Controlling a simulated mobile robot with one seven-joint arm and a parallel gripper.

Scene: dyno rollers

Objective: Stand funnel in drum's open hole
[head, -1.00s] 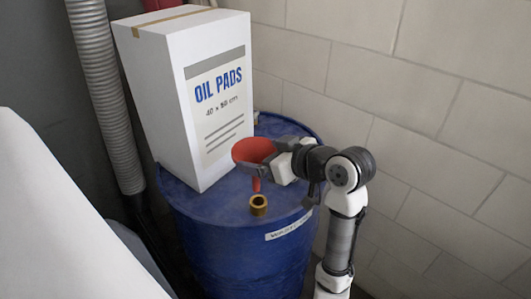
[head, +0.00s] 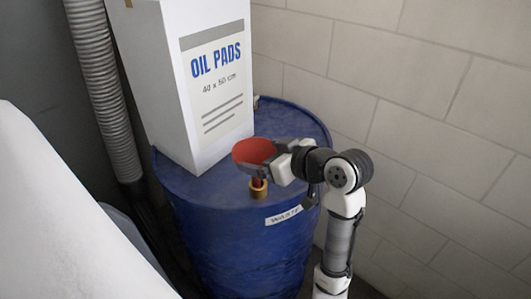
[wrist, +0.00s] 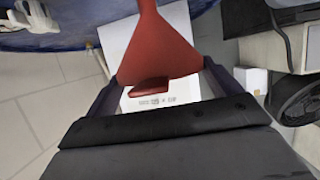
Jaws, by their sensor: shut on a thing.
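My gripper (head: 268,170) is shut on the red funnel (head: 253,151), holding it upright by its cone above the drum top. The funnel's spout tip (head: 257,182) meets the brass-coloured ring of the drum's open hole (head: 258,191) in the head view. I cannot tell how far the tip is inside the ring. The blue drum (head: 235,240) stands upright with a "WASTE" label on its side. In the wrist view, the funnel (wrist: 158,48) lies between the two dark fingers, its spout running off the top edge. The hole is not identifiable there.
A tall white "OIL PADS" box (head: 165,90) stands on the drum top, just left of the funnel. A grey ribbed hose (head: 102,90) runs down at the left. A tiled wall (head: 430,110) is close behind and to the right.

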